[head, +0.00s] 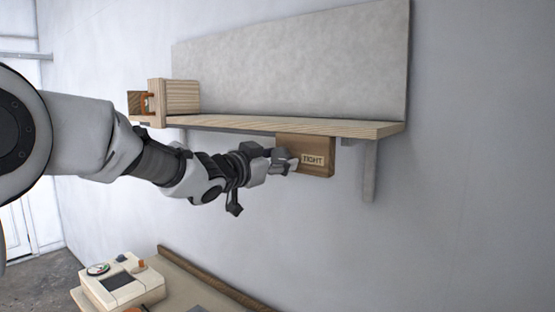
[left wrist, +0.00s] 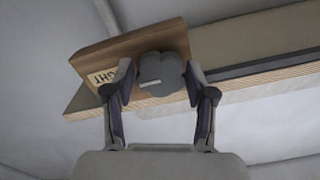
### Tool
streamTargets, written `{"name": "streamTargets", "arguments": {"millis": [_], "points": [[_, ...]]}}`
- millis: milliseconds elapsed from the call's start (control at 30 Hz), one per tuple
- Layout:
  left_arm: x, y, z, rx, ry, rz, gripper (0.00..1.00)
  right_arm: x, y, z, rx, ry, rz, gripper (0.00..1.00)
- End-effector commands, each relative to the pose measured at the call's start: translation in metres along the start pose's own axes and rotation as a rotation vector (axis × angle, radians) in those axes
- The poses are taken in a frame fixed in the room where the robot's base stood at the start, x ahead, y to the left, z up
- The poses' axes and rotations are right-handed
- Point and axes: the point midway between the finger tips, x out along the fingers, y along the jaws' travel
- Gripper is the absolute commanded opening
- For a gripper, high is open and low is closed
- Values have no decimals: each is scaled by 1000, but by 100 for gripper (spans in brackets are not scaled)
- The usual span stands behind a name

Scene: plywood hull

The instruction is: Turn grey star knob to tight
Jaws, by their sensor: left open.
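The grey star knob (left wrist: 163,73) is lobed, with a pale line on its face, and sits on the face of a brown wooden block (left wrist: 125,45). In the head view my left gripper (head: 292,160) is in front of the block and hides the knob. My right gripper does not show.
The wooden shelf (head: 375,129) runs just above my left gripper, with a grey back panel (head: 300,65) on the wall. A wooden box (head: 178,96) stands at its left end. A bracket (head: 369,170) is at the right. A beige device (head: 122,284) rests on a lower table.

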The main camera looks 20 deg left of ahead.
Motion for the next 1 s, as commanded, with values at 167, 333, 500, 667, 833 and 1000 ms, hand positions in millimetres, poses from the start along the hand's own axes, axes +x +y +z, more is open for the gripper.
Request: {"name": "streamTargets", "arguments": {"millis": [167, 333, 500, 667, 833, 1000], "points": [[-25, 0, -1, -3, 1, 0, 56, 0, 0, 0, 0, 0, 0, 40], [-58, -1, 1, -4, -1, 0, 56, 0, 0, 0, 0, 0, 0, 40], [-70, 0, 2, -1, -2, 1, 56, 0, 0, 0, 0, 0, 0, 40], [-70, 0, 2, -1, -3, 1, 56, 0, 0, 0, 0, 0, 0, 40], [-69, 0, 2, -1, -3, 2, 56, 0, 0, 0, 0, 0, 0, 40], [-69, 0, 2, -1, -2, 1, 56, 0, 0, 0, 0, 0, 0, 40]]}}
